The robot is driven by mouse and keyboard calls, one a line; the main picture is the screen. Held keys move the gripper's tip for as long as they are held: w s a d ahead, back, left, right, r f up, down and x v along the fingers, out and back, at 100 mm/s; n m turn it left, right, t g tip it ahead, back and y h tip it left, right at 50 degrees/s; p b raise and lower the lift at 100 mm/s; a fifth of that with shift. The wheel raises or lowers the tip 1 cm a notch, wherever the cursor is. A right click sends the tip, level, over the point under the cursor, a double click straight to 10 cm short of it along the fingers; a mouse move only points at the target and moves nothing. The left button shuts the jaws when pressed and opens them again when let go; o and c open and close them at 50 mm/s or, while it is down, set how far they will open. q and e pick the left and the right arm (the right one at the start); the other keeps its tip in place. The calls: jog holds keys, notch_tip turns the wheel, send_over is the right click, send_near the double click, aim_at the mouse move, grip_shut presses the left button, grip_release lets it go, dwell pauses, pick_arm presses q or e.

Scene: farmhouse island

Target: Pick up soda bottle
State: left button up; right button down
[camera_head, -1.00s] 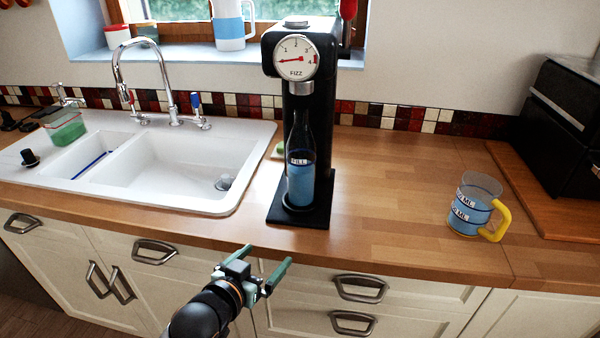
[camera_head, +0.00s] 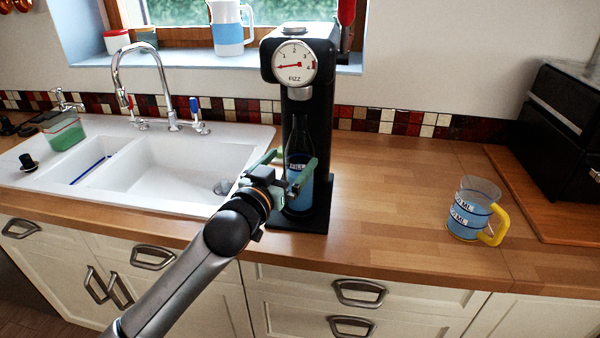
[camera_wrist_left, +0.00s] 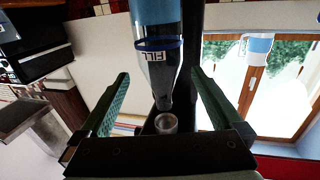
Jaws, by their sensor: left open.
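The soda bottle (camera_head: 299,136) is clear with blue liquid and a FILL label. It stands upright on the base of the black fizz machine (camera_head: 323,110), under its nozzle. My left gripper (camera_head: 292,160) is open, with one finger on each side of the bottle in the head view. In the left wrist view, which is upside down, the bottle (camera_wrist_left: 155,28) lies between the two green fingers (camera_wrist_left: 160,75), with gaps visible at both sides. The fingers and wrist hide part of the bottle in the head view. My right gripper is not in view.
A white sink (camera_head: 190,165) with a faucet (camera_head: 122,70) is on the left. A measuring cup (camera_head: 466,222) with a yellow handle stands on the counter (camera_head: 390,190) at right. The counter between machine and cup is clear. A black appliance (camera_head: 565,130) is at far right.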

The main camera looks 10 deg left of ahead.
aim_at(294, 161)
pick_arm(q)
jog(key=shift+w+d+f, duration=0.15)
jog(key=shift+w+f, duration=0.1)
jog(key=shift+w, duration=0.45)
jog(key=shift+w+d+f, duration=0.15)
jog(key=shift+w+f, duration=0.05)
jog(key=shift+w, duration=0.5)
jog(key=shift+w+d+f, duration=0.15)
jog(key=shift+w+f, duration=0.1)
jog(key=shift+w, duration=0.45)
jog(key=shift+x, duration=0.8)
jog(key=shift+s, duration=0.1)
jog(key=shift+c, duration=0.2)
jog(key=shift+f, duration=0.1)
grip_shut()
